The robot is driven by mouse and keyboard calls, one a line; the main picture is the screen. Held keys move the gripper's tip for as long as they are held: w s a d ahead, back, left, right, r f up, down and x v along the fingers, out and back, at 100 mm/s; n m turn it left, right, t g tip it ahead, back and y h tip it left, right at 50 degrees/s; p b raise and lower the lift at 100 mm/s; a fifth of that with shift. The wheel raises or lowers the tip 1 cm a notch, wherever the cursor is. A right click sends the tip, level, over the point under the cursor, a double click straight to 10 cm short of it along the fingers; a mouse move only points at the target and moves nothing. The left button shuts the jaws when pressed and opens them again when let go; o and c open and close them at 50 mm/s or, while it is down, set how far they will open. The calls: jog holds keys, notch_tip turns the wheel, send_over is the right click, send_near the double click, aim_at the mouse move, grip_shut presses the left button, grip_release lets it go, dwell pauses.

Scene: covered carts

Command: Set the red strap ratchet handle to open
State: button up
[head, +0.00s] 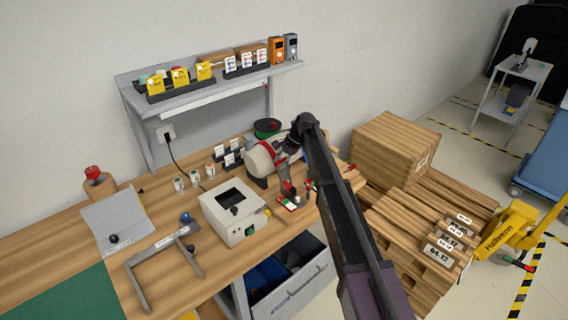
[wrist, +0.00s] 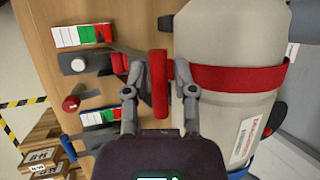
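The red strap (wrist: 238,78) runs around a pale grey cylinder (wrist: 218,120) in the wrist view; the strapped cylinder also shows in the head view (head: 257,160). A red bar-shaped handle (wrist: 159,75) stands out beside the cylinder, with dark metal ratchet parts around it. My gripper (wrist: 159,93) is open, with one finger on each side of the handle and visible gaps to it. I cannot tell whether anything touches. In the head view my arm partly hides the gripper and ratchet.
In the head view a white boxy device (head: 234,212) stands on the wooden bench in front. Pallets and a carton (head: 393,147) stand to the right.

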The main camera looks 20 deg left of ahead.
jog(key=shift+w+d, duration=0.1)
jog(key=shift+w, duration=0.05)
jog(key=shift+d+r+p, duration=0.35)
jog(key=shift+r+p, duration=0.25)
jog(key=shift+p, duration=0.05)
jog(key=shift+s+r+t+p, duration=0.3)
jog(key=shift+s+r+p, duration=0.25)
jog(key=shift+r+p, duration=0.1)
jog(key=s+d+f+n+t+h+b, duration=0.15)
jog(key=s+d, duration=0.25)
jog(key=d, duration=1.1)
jog(key=s+d+f+n+h, duration=0.15)
jog(key=s+d, duration=0.25)
jog(key=d, duration=1)
jog(key=s+d+f+h, duration=0.1)
jog(key=s+d, duration=0.7)
jog(key=d, duration=0.3)
jog(key=s+d+n+h+b, duration=0.1)
jog(key=s+d, duration=0.8)
jog(key=d, duration=0.3)
jog(key=shift+s+d+f+n, duration=0.15)
jog(key=shift+d+f+n, duration=0.15)
jog(key=shift+f, duration=0.1)
jog(key=shift+a+t, duration=0.1)
jog(key=shift+t, duration=0.15)
